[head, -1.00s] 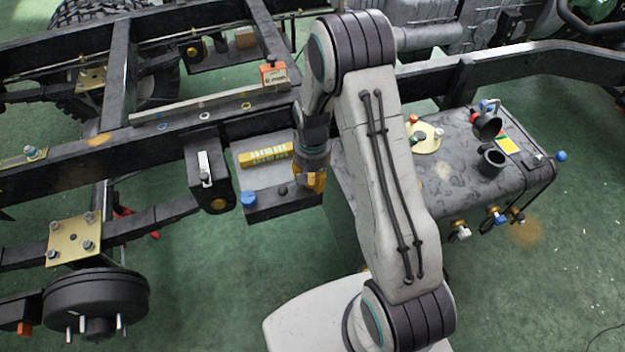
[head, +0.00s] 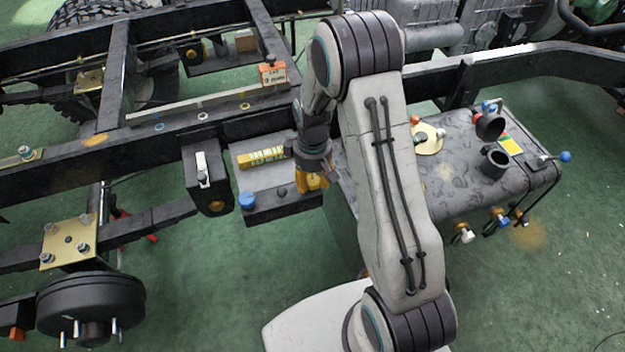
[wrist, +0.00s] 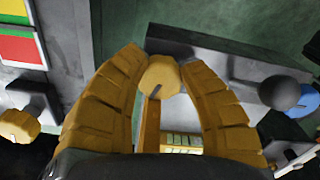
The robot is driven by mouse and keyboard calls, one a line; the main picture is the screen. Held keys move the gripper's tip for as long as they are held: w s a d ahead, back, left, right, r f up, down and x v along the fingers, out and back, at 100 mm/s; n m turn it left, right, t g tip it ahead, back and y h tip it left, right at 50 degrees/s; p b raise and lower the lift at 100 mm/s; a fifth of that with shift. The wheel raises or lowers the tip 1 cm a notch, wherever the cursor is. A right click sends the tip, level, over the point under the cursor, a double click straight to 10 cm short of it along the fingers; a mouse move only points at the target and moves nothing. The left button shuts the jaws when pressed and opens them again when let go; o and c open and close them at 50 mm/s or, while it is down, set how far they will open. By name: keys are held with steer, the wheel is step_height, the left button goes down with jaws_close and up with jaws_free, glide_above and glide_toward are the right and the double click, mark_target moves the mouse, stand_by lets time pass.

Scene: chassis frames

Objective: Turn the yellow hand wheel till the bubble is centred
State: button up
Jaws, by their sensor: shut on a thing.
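The yellow hand wheel (wrist: 163,75) is a small knob with a dark mark on its face, seen between my fingertips in the wrist view. My gripper (wrist: 160,64) is shut on it, with one ribbed yellow finger on each side. In the head view my gripper (head: 313,182) is at the right end of a small grey bench unit and mostly covers the wheel. The yellow level (head: 262,157) with a pale green window lies on that unit, left of my gripper. Part of it shows between my fingers in the wrist view (wrist: 181,142). I cannot make out the bubble.
A blue knob (head: 247,200) and a dark ball knob (wrist: 279,92) are on the same unit. A box with a white lever (head: 203,168) stands to its left. A dark tank (head: 465,165) with cups and valves is right of my arm. Chassis rails run behind.

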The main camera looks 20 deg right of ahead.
mark_target(312, 180)
steer(key=shift+s+f+n, duration=0.1)
steer(key=shift+n, duration=0.3)
steer(key=o, duration=1.2)
step_height(312, 180, up, 12)
stand_by(0.8)
